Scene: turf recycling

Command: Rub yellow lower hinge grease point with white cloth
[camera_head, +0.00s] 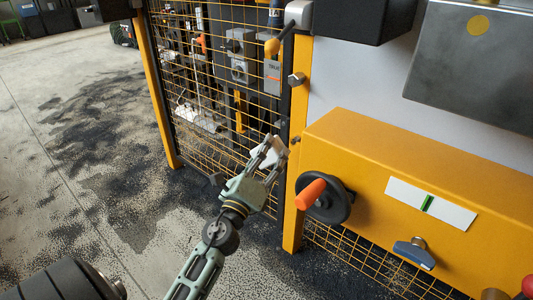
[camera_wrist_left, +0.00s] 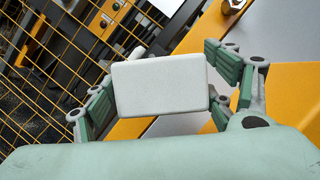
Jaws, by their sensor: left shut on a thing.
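My left gripper (camera_head: 268,150) is shut on the white cloth (camera_wrist_left: 160,88), a block-like pad with rounded edges. In the left wrist view the cloth sits between the green finger pads of the left gripper (camera_wrist_left: 162,85). In the head view the cloth (camera_head: 262,158) is partly covered by the fingers, in front of the mesh gate beside the yellow post (camera_head: 291,220). A small hinge-like fitting (camera_head: 295,140) shows on the post just right of the fingertips. I cannot make out a yellow grease point on it, or whether the cloth touches it. My right gripper is not in view.
A yellow mesh gate (camera_head: 185,80) stands behind the gripper. A black handwheel with an orange handle (camera_head: 311,194) sticks out from the yellow housing (camera_head: 400,150) close to the right. A metal bolt (camera_head: 297,79) is higher on the post. Open floor (camera_head: 60,150) lies to the left.

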